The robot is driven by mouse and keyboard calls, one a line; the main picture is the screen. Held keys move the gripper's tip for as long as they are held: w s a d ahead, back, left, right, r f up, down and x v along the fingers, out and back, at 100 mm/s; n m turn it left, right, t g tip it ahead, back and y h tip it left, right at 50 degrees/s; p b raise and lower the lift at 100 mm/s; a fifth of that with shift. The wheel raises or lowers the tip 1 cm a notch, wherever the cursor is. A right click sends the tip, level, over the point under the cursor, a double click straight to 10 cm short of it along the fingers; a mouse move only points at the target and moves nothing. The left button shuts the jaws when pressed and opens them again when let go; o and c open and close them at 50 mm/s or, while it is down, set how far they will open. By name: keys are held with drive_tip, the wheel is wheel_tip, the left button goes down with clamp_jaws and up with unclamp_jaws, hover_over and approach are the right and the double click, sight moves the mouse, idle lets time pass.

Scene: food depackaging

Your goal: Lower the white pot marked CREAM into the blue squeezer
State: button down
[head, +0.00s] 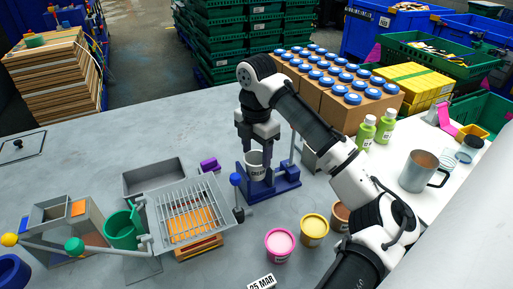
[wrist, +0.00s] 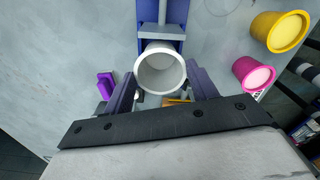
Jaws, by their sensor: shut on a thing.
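The white pot marked CREAM (head: 256,171) is upright between the fingers of my gripper (head: 257,150), which is shut on it. In the wrist view the pot (wrist: 160,72) shows its round open mouth, with a finger of my gripper (wrist: 163,88) on each side. The blue squeezer (head: 285,185) stands on the table, and the pot is over or within its frame. I cannot tell whether the pot's bottom touches it. In the wrist view the squeezer's blue post and grey plate (wrist: 161,32) lie right beside the pot's rim; the pot hides its lower part.
A pink pot (head: 280,243) and a yellow pot (head: 314,229) stand to the front right. A grey grated tray (head: 188,210) and a green mug (head: 122,232) are on the left. A purple block (head: 209,164) lies left of the squeezer.

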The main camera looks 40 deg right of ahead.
sight(256, 157)
drive_tip(key=shift+f+b, duration=1.2)
drive_tip(key=shift+f, duration=1.35)
idle(1.4)
drive_tip(key=shift+c, duration=1.9)
unclamp_jaws()
drive_tip(key=shift+r, duration=0.1)
wheel_tip(256, 157, up, 14)
drive_tip(key=shift+f+b, duration=0.2)
drive_tip(key=shift+b, duration=0.2)
